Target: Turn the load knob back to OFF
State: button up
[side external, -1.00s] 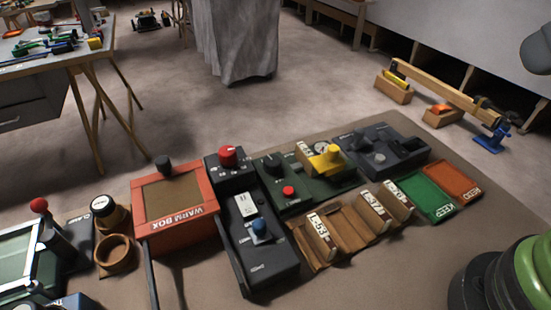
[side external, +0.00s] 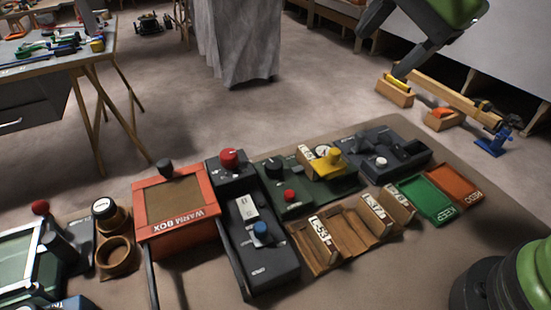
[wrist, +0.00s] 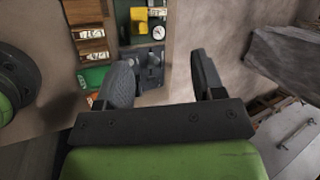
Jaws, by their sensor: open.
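No label reading LOAD is legible, so I cannot tell which control is the load knob. A black knob (side external: 274,166) with white marks around it stands on the green panel (side external: 300,205), near a red button (side external: 291,196) and a round gauge (side external: 322,151). A red knob (side external: 229,159) stands on a dark box left of it. My gripper (side external: 384,52) hangs at the upper right, apart from all the controls, its jaws open and empty. In the wrist view my gripper (wrist: 162,60) shows both fingers spread, with the gauge (wrist: 159,32) beyond them.
A dark unit (side external: 395,150) lies right of the green panel.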

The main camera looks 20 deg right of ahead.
jog(key=w+a+f+m+g, duration=0.1)
jog(key=w+a+f+m, duration=0.25)
jog(key=w+f, duration=0.2)
jog(key=m+g, duration=0.1)
jog(key=m, duration=0.5)
send_near(274, 163)
jog(key=x, duration=0.9)
jog(key=shift+f, duration=0.15)
jog(key=c, duration=0.9)
